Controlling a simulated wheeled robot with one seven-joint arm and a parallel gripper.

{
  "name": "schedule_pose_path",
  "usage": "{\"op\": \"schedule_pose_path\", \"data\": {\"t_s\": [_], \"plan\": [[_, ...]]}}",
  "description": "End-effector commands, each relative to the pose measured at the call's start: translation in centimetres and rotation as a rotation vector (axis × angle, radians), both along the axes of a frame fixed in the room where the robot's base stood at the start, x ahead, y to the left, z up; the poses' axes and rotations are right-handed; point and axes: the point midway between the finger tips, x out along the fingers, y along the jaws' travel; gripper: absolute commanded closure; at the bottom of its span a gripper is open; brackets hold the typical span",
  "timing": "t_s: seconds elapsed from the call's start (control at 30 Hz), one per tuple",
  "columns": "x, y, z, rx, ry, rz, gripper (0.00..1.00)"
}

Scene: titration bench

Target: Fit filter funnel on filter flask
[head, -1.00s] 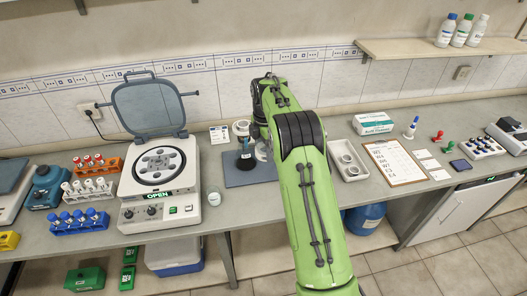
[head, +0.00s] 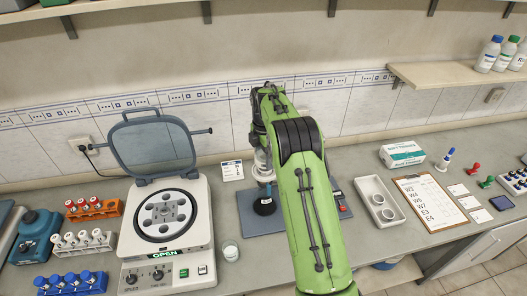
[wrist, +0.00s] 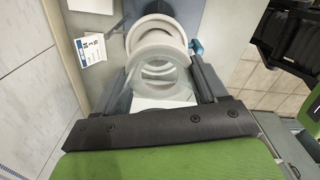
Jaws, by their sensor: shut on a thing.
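In the wrist view my gripper (wrist: 162,82) is shut on a pale, round filter funnel (wrist: 156,42), with a finger on each side of it. The funnel's wide rings fill the space between the fingers and block what lies under it. In the head view a whitish round part (head: 262,165) shows just left of my arm, above the back of a blue-grey mat (head: 252,222).
A dark round-based item (head: 265,207) stands on the mat. A small card (head: 232,170) stands behind the mat. A white tray (head: 378,203) lies to the right.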

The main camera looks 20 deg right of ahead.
Motion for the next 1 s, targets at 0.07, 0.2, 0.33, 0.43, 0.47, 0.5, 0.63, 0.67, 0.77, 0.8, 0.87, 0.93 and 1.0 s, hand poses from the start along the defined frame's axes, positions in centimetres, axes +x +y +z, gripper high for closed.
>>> {"op": "schedule_pose_path", "data": {"t_s": [0.07,0.2,0.33,0.43,0.47,0.5,0.63,0.67,0.77,0.8,0.87,0.93,1.0], "plan": [[0.0,0.1,-0.9,0.002,0.002,0.001,0.59],[0.0,0.0,-2.4,0.001,0.002,0.001,0.59],[0.0,0.0,-3.3,0.000,0.001,0.001,0.59],[0.0,0.0,-3.2,0.000,0.000,0.001,0.59],[0.0,0.0,-3.2,0.000,0.000,0.001,0.59],[0.0,0.0,-3.3,0.000,0.000,0.001,0.59],[-0.1,0.0,-3.6,-0.001,0.000,0.000,0.59],[-0.1,0.0,-3.7,0.000,0.000,0.000,0.59],[-0.1,0.0,-3.6,0.000,0.000,0.000,0.59],[-0.1,0.0,-3.6,0.000,0.000,0.000,0.59],[-0.1,0.0,-3.6,0.000,0.000,0.000,0.59],[-0.1,0.0,-3.6,0.000,0.000,0.000,0.59],[-0.1,0.0,-3.6,0.000,0.000,0.000,0.59]]}}
